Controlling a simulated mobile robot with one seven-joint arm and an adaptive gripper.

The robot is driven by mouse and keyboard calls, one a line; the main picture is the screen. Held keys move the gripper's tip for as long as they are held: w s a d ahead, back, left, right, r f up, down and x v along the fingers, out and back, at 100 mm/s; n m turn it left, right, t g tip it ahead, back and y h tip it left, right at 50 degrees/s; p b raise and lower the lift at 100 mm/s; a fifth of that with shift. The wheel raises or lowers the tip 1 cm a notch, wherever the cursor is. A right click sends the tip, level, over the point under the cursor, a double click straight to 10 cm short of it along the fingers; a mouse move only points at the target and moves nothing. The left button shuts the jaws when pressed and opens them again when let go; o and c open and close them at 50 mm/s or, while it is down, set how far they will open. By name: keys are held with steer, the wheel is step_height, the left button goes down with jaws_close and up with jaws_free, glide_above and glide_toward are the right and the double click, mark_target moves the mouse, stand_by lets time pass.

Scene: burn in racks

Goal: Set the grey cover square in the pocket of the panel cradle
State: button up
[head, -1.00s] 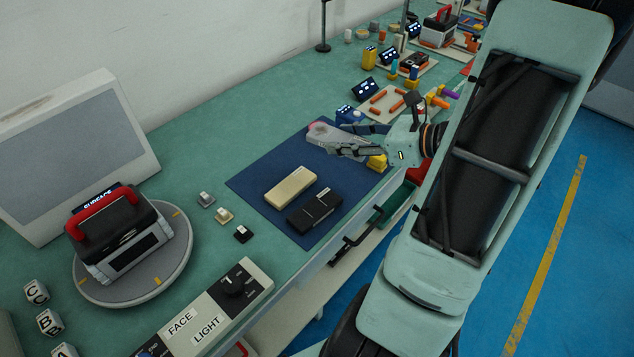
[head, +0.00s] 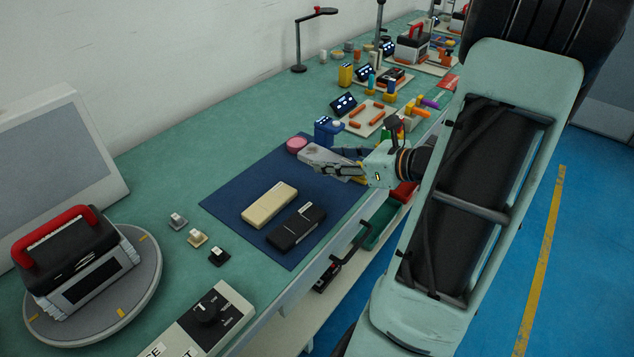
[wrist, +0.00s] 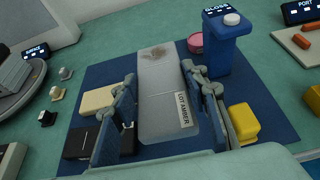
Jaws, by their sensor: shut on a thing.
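The grey cover (head: 322,159) is a flat, light grey plate with a dark smudge at its far end. In the wrist view the cover (wrist: 163,100) bears a label, LOT AMBER, at its near right corner. My gripper (wrist: 159,77) is shut on it, one finger along each long side. In the head view my gripper (head: 340,161) holds it over the far part of the blue mat. A cream board with orange bars around a square (head: 371,116) lies beyond the gripper and may be the panel cradle. Its pocket appears empty.
A blue GLOSS post (wrist: 228,50) and a pink disc (head: 297,144) stand close to the cover. A cream block (head: 269,204) and black case (head: 296,227) lie on the mat (head: 228,210). A yellow block (wrist: 243,122) is right of my gripper.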

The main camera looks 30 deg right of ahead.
steer(key=b, duration=0.1)
glide_above(318, 186)
steer(key=f, duration=0.5)
steer(key=shift+s+d, duration=0.1)
steer(key=shift+s, duration=0.3)
steer(key=shift+w+f+b, duration=0.15)
steer(key=shift+f+b, duration=0.1)
steer(key=shift+f, duration=0.65)
steer(key=shift+w+f+b, duration=0.15)
steer(key=shift+f+b, duration=0.05)
steer(key=shift+f, duration=0.7)
steer(key=shift+f, duration=0.1)
steer(key=shift+f, duration=0.15)
steer(key=o, duration=1.3)
steer(key=shift+c, duration=0.2)
steer(key=shift+r, duration=0.2)
